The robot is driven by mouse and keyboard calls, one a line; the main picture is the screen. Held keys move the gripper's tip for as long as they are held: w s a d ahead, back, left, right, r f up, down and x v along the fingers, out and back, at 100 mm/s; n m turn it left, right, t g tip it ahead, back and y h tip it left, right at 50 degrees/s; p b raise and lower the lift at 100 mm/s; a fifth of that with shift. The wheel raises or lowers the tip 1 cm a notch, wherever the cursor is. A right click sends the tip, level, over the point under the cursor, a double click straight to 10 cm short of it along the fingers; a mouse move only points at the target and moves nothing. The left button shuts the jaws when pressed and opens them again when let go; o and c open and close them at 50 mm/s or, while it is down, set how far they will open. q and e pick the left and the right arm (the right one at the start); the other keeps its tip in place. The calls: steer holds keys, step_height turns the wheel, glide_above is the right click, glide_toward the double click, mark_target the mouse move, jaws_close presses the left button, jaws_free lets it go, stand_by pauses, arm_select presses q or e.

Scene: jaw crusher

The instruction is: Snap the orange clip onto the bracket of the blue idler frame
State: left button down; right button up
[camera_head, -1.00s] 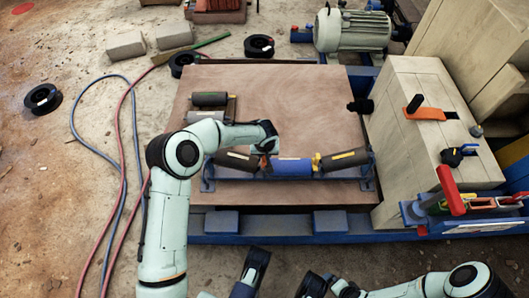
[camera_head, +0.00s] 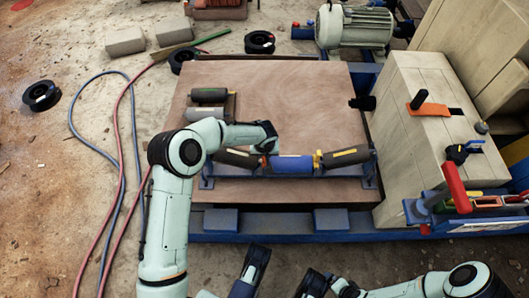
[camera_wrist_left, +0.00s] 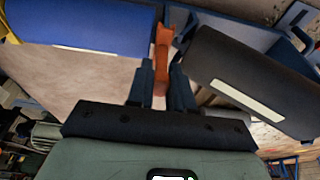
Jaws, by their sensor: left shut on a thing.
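The blue idler frame (camera_head: 290,174) lies across the wooden board and carries a blue middle roller (camera_head: 291,165) and dark rollers on both sides. My left gripper (camera_head: 266,152) is over the gap between the left dark roller (camera_head: 238,159) and the blue roller. In the left wrist view my left gripper (camera_wrist_left: 162,85) is shut on the orange clip (camera_wrist_left: 162,48), which stands upright between the blue roller and a dark roller (camera_wrist_left: 255,80). The bracket under the clip is hidden, so I cannot tell whether they touch. My right gripper (camera_head: 318,285) is low at the bottom edge, its jaws unclear.
A yellow clip (camera_head: 317,161) sits between the blue and right dark rollers. A pale block (camera_head: 405,145) with an orange-based handle stands at the right. The board's middle (camera_head: 290,100) is clear.

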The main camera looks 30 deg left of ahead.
arm_select(q)
steer(key=c, duration=0.9)
jaws_free()
steer(key=shift+f, duration=0.1)
steer(key=shift+c, duration=0.2)
steer(key=shift+a+f, duration=0.1)
steer(key=shift+a, duration=0.1)
